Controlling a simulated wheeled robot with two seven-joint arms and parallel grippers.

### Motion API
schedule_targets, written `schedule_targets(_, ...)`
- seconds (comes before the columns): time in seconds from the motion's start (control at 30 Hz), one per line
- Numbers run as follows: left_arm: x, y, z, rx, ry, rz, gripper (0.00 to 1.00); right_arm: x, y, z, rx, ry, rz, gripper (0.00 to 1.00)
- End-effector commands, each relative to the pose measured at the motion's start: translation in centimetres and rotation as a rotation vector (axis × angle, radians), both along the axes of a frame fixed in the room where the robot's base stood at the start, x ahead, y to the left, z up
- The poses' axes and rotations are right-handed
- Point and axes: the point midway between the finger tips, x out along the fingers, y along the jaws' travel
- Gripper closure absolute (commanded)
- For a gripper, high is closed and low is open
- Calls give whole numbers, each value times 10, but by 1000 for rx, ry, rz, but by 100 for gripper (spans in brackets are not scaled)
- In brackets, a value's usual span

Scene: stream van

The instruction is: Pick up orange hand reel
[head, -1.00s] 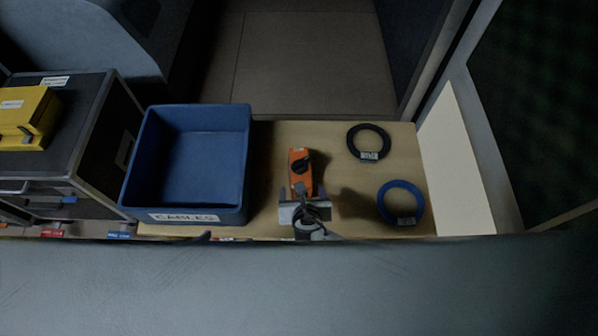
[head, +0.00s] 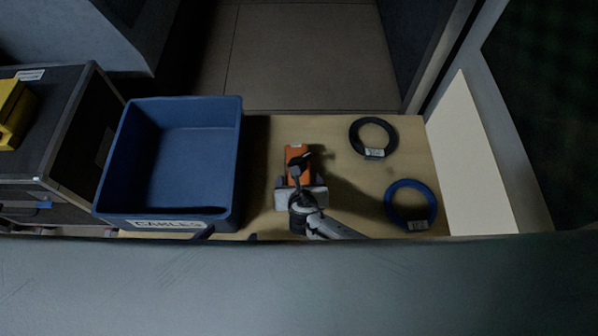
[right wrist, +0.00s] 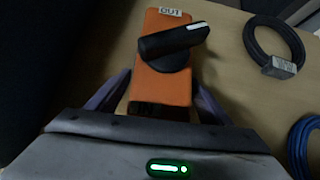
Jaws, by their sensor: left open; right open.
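The orange hand reel (head: 297,153) lies on the wooden counter, right of the blue bin. It has a black crank handle on top, and in the right wrist view the orange reel (right wrist: 166,88) shows a small white label at its far end. My right gripper (head: 301,184) is open over the reel's near end, with one finger on each side of the orange body; contact cannot be told. It hides the near part of the reel in the head view. Only dark tips of my left gripper (head: 229,235) show at the counter's front edge, below the bin; it is open and empty.
The blue bin (head: 232,165) labelled CABLES stands left on the counter (head: 345,190). A black cable coil (head: 391,137) and a blue cable coil (head: 432,203) lie to the right. A dark case (head: 75,110) with a yellow box (head: 12,115) is far left.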

Motion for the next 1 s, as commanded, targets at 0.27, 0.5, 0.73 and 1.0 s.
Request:
schedule_targets(0.27, 3, -3, 6, -7, -10, -1, 27, 0, 1, 1, 1, 0, 1, 40)
schedule_targets(0.5, 0, -3, 3, -6, -3, 0, 27, 1, 1, 2, 2, -3, 1, 75)
schedule_targets(0.73, -3, -1, 2, -3, 7, 2, 27, 1, 1, 6, 3, -3, 1, 75)
schedule_targets(1.0, -3, 5, 34, -8, 1, 19, 27, 2, 1, 55, 4, -5, 1, 75)
